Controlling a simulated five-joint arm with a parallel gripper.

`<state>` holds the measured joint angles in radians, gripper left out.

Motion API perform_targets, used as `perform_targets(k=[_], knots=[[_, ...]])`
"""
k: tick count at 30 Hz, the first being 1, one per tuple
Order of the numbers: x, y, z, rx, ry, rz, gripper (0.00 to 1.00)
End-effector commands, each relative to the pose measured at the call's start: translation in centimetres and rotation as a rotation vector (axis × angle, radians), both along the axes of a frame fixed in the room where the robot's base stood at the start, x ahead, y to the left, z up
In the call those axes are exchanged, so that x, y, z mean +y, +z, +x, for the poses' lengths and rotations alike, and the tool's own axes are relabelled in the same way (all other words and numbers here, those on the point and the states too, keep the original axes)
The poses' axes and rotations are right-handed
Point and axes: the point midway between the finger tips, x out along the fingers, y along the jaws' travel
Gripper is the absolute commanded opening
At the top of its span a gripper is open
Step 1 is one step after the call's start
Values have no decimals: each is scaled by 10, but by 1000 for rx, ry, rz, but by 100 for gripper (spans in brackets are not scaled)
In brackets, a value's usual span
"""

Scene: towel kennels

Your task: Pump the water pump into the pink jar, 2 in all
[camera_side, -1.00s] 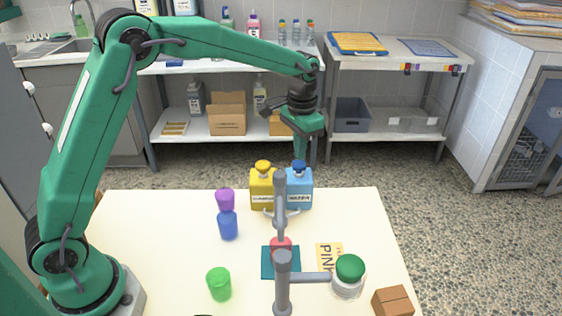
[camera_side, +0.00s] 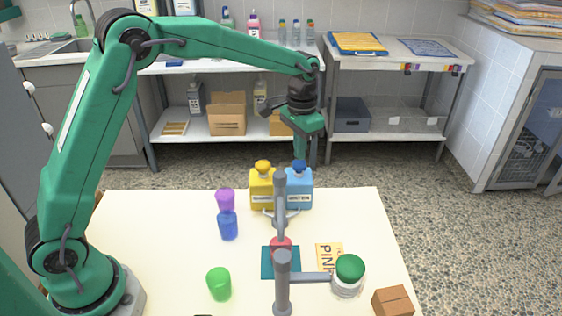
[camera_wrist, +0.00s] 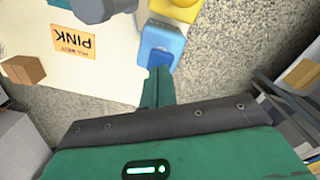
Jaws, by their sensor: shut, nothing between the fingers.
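The water pump is a blue bottle (camera_side: 299,190) with a dark blue head (camera_side: 299,165), at the table's far edge; it also shows in the wrist view (camera_wrist: 165,38). The pink jar (camera_side: 281,243) stands on a teal square (camera_side: 270,270), partly hidden by grey posts in the side view. My gripper (camera_side: 306,160) is shut and empty, pointing down just above or behind the pump head. In the wrist view its fingers (camera_wrist: 158,88) end beside the blue bottle. I cannot tell whether they touch the head.
A yellow pump bottle (camera_side: 262,190) stands close left of the blue one. Grey posts (camera_side: 282,282) rise near the pink jar.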

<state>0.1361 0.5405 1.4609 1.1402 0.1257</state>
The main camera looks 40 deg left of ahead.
Motion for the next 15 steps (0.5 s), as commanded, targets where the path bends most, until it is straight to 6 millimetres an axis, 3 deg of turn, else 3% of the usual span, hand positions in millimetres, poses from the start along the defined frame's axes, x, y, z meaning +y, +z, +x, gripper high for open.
perform_targets(k=[15], knots=[[0, -4, 0, 0, 0, 0, 0]])
